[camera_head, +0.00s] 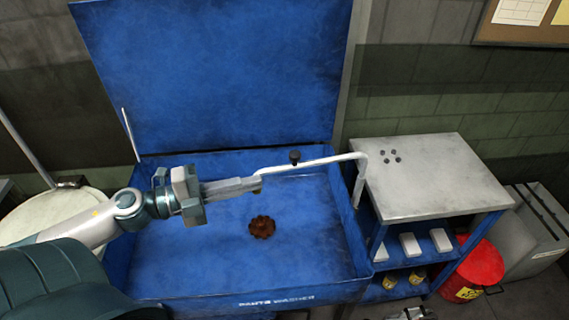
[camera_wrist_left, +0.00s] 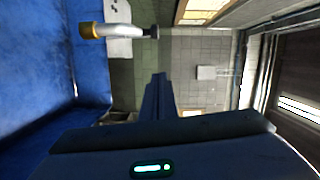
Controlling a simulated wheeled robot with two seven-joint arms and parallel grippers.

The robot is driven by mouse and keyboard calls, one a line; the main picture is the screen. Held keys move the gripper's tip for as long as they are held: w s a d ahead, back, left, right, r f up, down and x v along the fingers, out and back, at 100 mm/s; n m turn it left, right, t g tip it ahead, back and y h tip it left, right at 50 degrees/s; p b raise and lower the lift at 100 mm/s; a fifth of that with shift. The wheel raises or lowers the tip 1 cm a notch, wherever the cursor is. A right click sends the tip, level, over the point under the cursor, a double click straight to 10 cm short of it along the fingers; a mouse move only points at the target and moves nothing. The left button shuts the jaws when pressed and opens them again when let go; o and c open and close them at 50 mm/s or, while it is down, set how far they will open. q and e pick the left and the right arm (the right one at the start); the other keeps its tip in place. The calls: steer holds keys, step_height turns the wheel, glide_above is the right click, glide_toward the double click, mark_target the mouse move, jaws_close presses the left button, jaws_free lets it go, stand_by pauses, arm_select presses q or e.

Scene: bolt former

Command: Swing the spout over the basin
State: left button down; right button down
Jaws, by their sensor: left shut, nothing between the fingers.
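The spout (camera_head: 325,160) is a thin white pipe that rises at the basin's right side and reaches left over the blue basin (camera_head: 345,235). A black knob (camera_head: 295,157) stands on it. In the left wrist view the spout (camera_wrist_left: 120,30) shows a brass-coloured end. My left gripper (camera_head: 258,185) is shut and empty, its fingertips close to the spout's free end in the head view. Whether they touch is unclear. The shut fingers also show in the left wrist view (camera_wrist_left: 158,85).
A raised blue lid (camera_head: 215,70) stands behind the basin. A brown toothed part (camera_head: 262,227) lies on the basin floor. A grey-topped cart (camera_head: 430,180) stands close on the right, with a red bin (camera_head: 478,265) beside it. A pale drum (camera_head: 55,210) is at left.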

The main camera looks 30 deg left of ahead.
mark_target(291, 159)
arm_select(q)
steer(key=w+d+p, duration=0.3)
steer(key=w+p, duration=0.2)
steer(key=w, duration=0.5)
steer(key=shift+d+f, duration=0.2)
steer(key=shift+f, duration=0.25)
stand_by(0.3)
steer(key=b, duration=0.1)
steer(key=w+a+g+h+b, duration=0.1)
steer(key=b, duration=0.1)
steer(key=shift+w+a+f+m, duration=0.2)
steer(key=shift+a+m, duration=0.1)
steer(key=shift+m, duration=0.1)
steer(key=shift+w+a+r, duration=0.2)
steer(key=shift+w+a, duration=0.4)
steer(key=shift+a, duration=0.05)
steer(key=shift+r, duration=0.2)
